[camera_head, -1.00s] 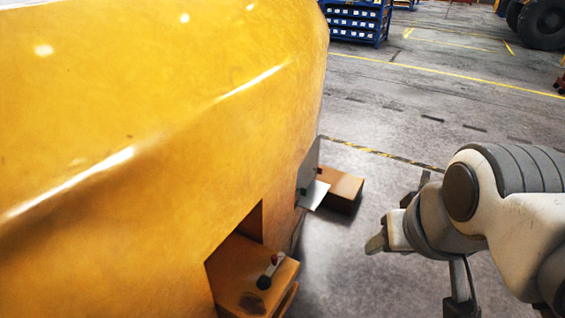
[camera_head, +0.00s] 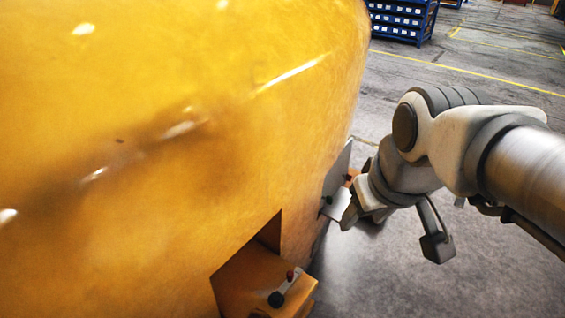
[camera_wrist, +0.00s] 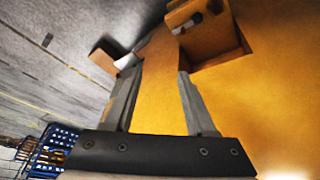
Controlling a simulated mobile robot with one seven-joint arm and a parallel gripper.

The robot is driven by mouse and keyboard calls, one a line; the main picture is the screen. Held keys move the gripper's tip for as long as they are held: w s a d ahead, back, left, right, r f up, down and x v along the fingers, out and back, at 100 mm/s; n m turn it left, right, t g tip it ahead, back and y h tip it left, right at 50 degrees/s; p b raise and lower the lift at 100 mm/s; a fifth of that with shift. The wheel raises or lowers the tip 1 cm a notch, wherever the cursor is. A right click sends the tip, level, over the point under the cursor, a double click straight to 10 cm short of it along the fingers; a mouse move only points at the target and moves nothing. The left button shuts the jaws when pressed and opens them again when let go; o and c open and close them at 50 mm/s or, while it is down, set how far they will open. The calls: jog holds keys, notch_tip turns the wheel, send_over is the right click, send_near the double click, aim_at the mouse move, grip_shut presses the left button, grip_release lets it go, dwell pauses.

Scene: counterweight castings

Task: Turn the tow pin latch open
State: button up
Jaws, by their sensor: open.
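The tow pin latch (camera_head: 284,288) is a small lever with a dark knob at one end and a red part at the other. It sits on a yellow block (camera_head: 245,275) in a recess low in the big yellow casting (camera_head: 190,110). In the wrist view the latch (camera_wrist: 187,24) is small, near the top, beyond the fingers. My gripper (camera_head: 351,214) is open and empty, above and to the right of the latch in the head view and apart from it. Both fingers (camera_wrist: 157,76) show spread in the wrist view, with yellow surface between them.
A pale plate (camera_head: 337,203) stands out from the casting's side near my gripper, partly hidden by it. A brown box (camera_wrist: 102,58) lies beyond it. A blue rack (camera_head: 403,20) stands far back. The grey floor at right is open.

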jog(key=w+a+f+n+g+b, duration=0.2)
jog(key=w+a+f+n+b, duration=0.25)
jog(key=w+f, duration=0.45)
jog(key=n+g+b, duration=0.3)
jog(key=n+b, duration=0.2)
jog(key=n, duration=0.2)
send_near(289, 272)
jog(key=f+b, duration=0.1)
jog(key=f, duration=0.2)
jog(key=f+b, duration=0.1)
jog(key=f, duration=0.3)
jog(key=f+b, duration=0.2)
jog(key=f, duration=0.1)
jog(key=shift+s+a+f, duration=0.1)
jog(key=shift+s+f, duration=0.15)
jog(key=shift+f, duration=0.1)
grip_shut()
